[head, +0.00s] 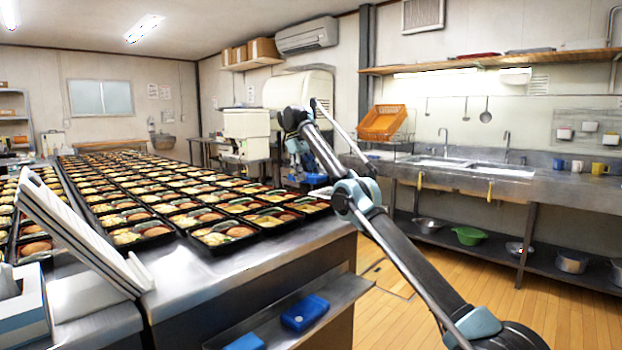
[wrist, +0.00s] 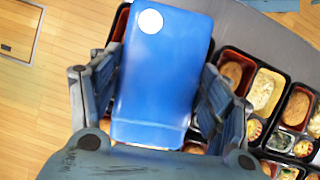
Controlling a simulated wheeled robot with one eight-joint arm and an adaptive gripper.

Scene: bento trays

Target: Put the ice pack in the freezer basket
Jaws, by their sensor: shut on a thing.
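My gripper (wrist: 158,92) is shut on a blue ice pack (wrist: 165,60) with a round white spot near one end. The pack lies between the two fingers in the wrist view, above the edge of the table with the bento trays. In the head view my gripper (head: 299,160) hangs from the arm beyond the table's far right corner, with blue showing beside it, small and partly hidden. I cannot make out a freezer basket for certain. An orange basket (head: 382,122) sits tilted on a rack at the sink counter's left end.
Rows of filled bento trays (head: 165,205) cover the steel table (head: 230,280). Two more blue packs (head: 304,312) lie on a lower shelf at its front. The sink counter (head: 460,178) runs along the right wall. Wooden floor (head: 570,290) is open between counter and table.

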